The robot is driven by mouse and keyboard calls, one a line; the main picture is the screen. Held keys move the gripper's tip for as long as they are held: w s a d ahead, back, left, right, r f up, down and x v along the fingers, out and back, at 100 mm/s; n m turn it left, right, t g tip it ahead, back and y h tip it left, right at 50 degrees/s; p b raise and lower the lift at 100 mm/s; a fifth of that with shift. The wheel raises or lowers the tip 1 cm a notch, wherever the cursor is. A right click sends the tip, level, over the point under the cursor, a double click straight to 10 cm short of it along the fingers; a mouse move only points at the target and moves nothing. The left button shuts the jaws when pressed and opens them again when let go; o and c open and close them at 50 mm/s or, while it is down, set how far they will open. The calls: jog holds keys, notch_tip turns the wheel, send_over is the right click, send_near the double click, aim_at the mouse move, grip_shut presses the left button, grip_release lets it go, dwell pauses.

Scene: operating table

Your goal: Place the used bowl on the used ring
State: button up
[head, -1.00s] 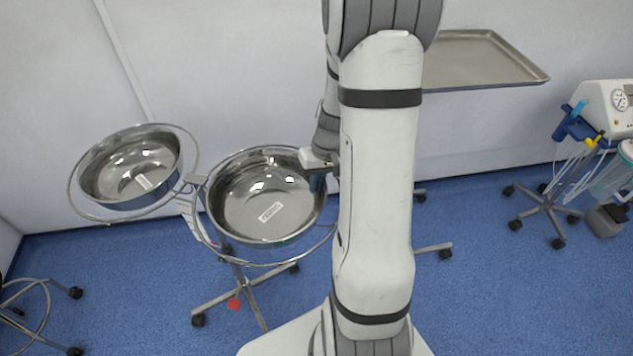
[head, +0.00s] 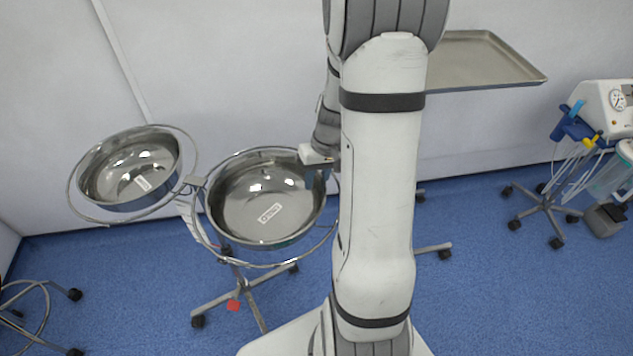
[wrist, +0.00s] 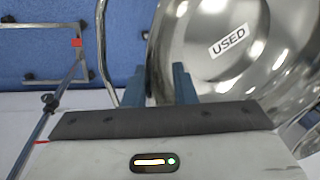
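The used bowl (head: 243,195) is a shiny steel bowl sitting in the right-hand ring (head: 262,265) of a two-ring stand. Its white label reads USED in the wrist view (wrist: 195,62). The ring's wire shows around the bowl's front and sides. My gripper (head: 316,182) is at the bowl's right rim, partly hidden by my arm. In the wrist view its two blue-grey fingers (wrist: 160,80) are apart, with the bowl's edge between them; the fingers look clear of the wall, though contact is hard to judge.
A second steel bowl (head: 125,175) sits in the stand's left ring. A metal tray (head: 475,62) is at the back right, and a suction machine (head: 605,115) stands at the far right. A wheeled stand (head: 40,315) is at the lower left.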

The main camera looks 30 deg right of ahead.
jog(key=v, duration=1)
jog(key=s+a+r+t+h, duration=0.1)
jog(key=s+a+r, duration=0.2)
jog(key=s+a, duration=0.3)
jog(key=s+a+r+n+t+h, duration=0.1)
jog(key=s+a+r, duration=0.3)
jog(key=s+a, duration=0.2)
jog(key=shift+s+a+r+p, duration=0.15)
jog(key=shift+a+r+p, duration=0.2)
jog(key=shift+a, duration=0.85)
notch_tip(320, 180, up, 4)
jog(key=p, duration=0.4)
jog(key=shift+r, duration=0.15)
